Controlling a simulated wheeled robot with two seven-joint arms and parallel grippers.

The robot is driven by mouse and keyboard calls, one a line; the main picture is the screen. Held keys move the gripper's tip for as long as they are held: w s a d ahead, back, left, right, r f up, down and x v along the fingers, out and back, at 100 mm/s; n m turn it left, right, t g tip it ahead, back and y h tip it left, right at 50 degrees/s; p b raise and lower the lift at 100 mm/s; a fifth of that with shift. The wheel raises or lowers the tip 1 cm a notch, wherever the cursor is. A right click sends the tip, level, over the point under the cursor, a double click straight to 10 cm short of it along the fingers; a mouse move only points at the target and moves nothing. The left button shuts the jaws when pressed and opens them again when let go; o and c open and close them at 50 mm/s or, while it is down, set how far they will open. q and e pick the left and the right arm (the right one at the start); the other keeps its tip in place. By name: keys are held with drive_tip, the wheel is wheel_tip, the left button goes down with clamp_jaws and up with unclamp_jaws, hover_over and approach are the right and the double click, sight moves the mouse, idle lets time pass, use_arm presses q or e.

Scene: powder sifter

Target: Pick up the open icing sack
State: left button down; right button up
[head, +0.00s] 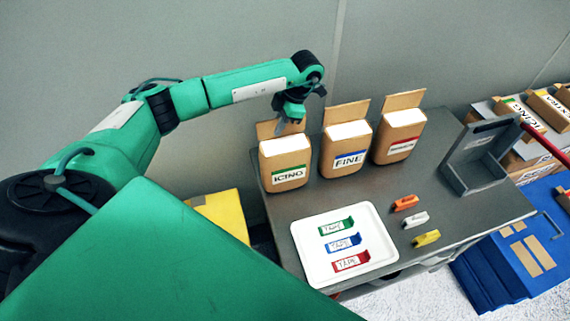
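The open icing sack (286,171) stands upright at the left back of the grey table. It is brown with a white top and a green-banded label reading ICING, and its flap stands up behind. My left gripper (289,127) points down at the sack's back edge, in front of the flap. Its fingertips are small and partly merged with the sack's back, so I cannot tell whether they are open or touch it. My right gripper is not in view.
The FINE sack (345,150) stands close on the right, with a red-labelled sack (398,138) beyond. A white tray (303,243) holds green, blue and red tape pieces. Orange, white and yellow blocks (415,219) lie beside it. A grey bracket-like stand (474,165) is at the right.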

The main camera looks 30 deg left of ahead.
use_arm(q)
drive_tip(key=shift+w, duration=0.1)
drive_tip(key=shift+r, duration=0.1)
drive_tip(key=shift+r+p, duration=0.35)
drive_tip(key=shift+p, duration=0.2)
wheel_tip(320, 180, up, 3)
drive_tip(key=shift+w+f+b, duration=0.1)
drive_tip(key=shift+f+b, duration=0.1)
drive_tip(key=shift+b, duration=0.7)
wheel_tip(320, 180, up, 17)
